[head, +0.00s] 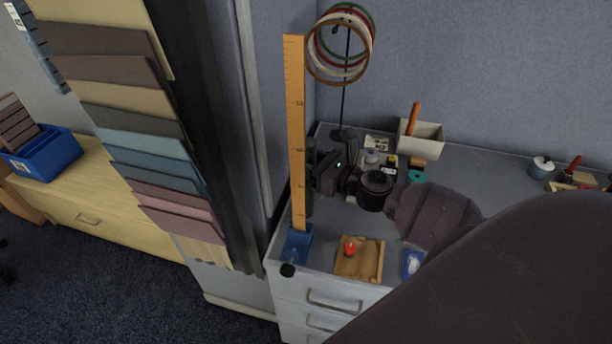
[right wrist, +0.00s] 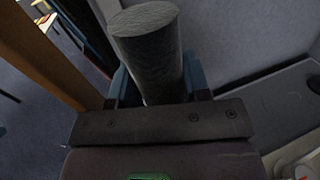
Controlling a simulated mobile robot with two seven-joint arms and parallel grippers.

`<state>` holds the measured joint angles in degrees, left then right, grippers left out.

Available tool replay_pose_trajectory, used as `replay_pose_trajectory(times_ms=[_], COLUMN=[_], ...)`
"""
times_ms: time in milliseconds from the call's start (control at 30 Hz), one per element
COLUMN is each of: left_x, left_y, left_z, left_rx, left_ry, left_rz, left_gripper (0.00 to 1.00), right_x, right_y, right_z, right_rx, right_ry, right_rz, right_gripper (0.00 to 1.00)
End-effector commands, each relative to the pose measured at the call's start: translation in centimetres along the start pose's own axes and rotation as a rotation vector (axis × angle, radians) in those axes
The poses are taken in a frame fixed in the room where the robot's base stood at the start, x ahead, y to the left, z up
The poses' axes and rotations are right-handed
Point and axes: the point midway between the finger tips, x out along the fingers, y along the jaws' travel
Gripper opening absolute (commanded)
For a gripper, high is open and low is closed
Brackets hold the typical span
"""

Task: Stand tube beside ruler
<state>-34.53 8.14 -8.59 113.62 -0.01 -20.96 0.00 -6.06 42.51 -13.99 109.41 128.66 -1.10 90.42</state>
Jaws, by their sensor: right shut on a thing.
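The ruler (head: 297,130) is tall, orange and upright, with its foot in a blue base (head: 298,243) near the left edge of the grey cabinet top. In the right wrist view it is the brown strip (right wrist: 45,50) at the left. The tube (right wrist: 148,50) is a dark grey cylinder between the fingers of my right gripper (right wrist: 155,85), which is shut on it. In the head view my right gripper (head: 318,172) is just right of the ruler, and the tube (head: 309,185) is a dark upright shape, partly hidden by the ruler. I cannot tell whether its bottom touches the cabinet. My left gripper is out of view.
A wooden tray (head: 348,268) with a red-topped item lies right of the blue base. A stand with hanging rings (head: 342,45) is behind. A pale bin (head: 421,138) and several small items stand further back. My right arm covers the lower right.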

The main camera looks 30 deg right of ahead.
Motion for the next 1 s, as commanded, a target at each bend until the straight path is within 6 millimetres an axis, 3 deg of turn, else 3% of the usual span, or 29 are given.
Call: replay_pose_trajectory(times_ms=[167,400,933,967,1000], left_x=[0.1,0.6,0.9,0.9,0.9], left_y=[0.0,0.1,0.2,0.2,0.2], left_z=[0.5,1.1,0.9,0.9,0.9], left_rx=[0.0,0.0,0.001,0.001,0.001], left_ry=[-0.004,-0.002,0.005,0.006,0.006], left_rz=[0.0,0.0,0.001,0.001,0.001], left_gripper=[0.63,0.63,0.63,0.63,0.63], right_x=[0.0,0.0,0.4,0.4,0.4], right_y=[-0.1,0.0,0.1,0.1,0.1], right_z=[-1.0,-4.1,-4.9,-4.9,-4.9], right_rx=[-0.001,0.001,-0.002,-0.002,-0.002], right_ry=[-0.002,-0.002,-0.002,-0.002,-0.002], right_rz=[0.0,-0.001,0.001,0.001,0.001], right_gripper=[0.03,0.03,0.03,0.48,0.54])
